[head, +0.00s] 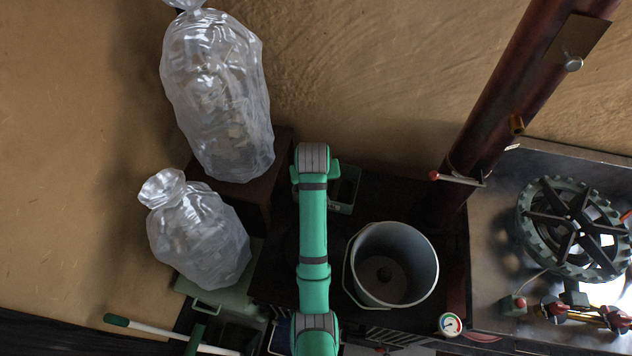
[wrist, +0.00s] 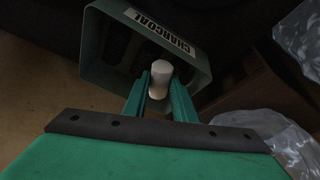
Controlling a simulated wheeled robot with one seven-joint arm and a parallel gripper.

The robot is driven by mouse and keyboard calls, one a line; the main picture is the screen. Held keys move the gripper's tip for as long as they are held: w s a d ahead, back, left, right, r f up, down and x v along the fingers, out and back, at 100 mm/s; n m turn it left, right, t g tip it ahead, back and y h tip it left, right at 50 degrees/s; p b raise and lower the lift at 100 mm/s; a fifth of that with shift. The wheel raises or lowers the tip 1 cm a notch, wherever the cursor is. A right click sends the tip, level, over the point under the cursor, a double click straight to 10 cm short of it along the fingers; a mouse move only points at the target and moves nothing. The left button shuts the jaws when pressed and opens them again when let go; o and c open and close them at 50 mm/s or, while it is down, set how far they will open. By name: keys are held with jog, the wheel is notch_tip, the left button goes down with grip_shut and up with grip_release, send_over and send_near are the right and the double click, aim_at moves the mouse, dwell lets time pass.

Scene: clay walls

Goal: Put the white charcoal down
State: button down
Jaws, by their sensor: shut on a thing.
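In the wrist view my gripper (wrist: 160,88) is shut on a small white piece, the white charcoal (wrist: 160,76), held between its two green fingers. Its pale rounded end sticks out past the fingertips. Behind it in that view is an open grey-green bin (wrist: 200,72) with a label reading CHARCOAL. The piece appears over the bin's opening; its height above the bin is hard to tell. The bin's inside is dark. In the head view part of the bin (head: 347,190) shows beside the end of my arm, which hides my fingers and the piece.
A grey bucket (head: 421,254) stands right of my arm. Two clear plastic bags (head: 218,95) (head: 198,235) stand to the left. A dark red pipe (head: 500,100) rises at the right, beside a metal worktop (head: 490,235) with a black-spoked wheel (head: 570,228). A clay wall is behind.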

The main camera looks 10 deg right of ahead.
notch_tip(320, 180, down, 2)
jog(key=shift+s+f, duration=0.1)
jog(key=shift+s+a, duration=0.1)
jog(key=shift+a, duration=0.15)
jog(key=shift+s+f, duration=0.1)
jog(key=shift+f, duration=0.1)
jog(key=c, duration=1.5)
grip_release()
jog(key=shift+d, duration=0.15)
jog(key=shift+o, duration=0.2)
jog(key=shift+r, duration=0.45)
jog(key=v, duration=0.7)
jog(key=shift+f, duration=0.1)
